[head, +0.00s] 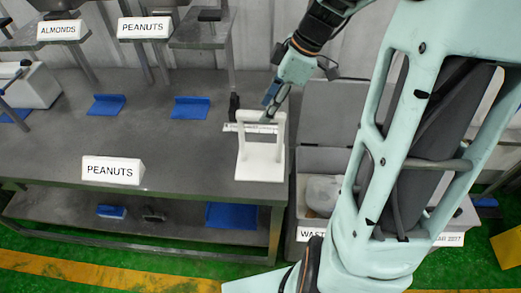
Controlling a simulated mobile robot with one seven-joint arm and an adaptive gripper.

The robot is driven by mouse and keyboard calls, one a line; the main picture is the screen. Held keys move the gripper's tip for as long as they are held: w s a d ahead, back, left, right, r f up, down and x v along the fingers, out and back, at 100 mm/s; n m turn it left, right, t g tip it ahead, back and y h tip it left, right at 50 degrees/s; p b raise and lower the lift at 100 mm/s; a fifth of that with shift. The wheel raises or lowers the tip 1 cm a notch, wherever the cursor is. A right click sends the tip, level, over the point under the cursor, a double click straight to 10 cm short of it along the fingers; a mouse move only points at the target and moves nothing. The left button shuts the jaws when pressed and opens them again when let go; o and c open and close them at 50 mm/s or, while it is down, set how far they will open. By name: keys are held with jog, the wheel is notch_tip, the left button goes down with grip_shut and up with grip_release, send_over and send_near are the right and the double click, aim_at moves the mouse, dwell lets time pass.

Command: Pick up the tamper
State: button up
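A white stand (259,162) stands near the right end of the grey table. A thin, pale bar (236,127) lies across its top, and a dark upright piece (234,103) shows just behind its left side. Either may be part of the tamper; I cannot tell which at this size. My gripper (268,116) points down at the top of the stand, its fingers overlapping the bar in the picture. I cannot tell whether the fingers touch the bar, or whether they are open or shut.
The grey table (165,140) carries blue scrapers or trays (190,107) and a white "PEANUTS" sign (112,170). Raised platforms with "ALMONDS" and "PEANUTS" signs stand at the back left. A waste bin (310,228) stands right of the table. My arm covers much of the right side.

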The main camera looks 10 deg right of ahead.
jog(key=x, duration=0.2)
jog(key=p+x, duration=0.1)
jog(key=x, duration=0.2)
jog(key=shift+w, duration=0.2)
jog(key=shift+r, duration=0.1)
grip_shut()
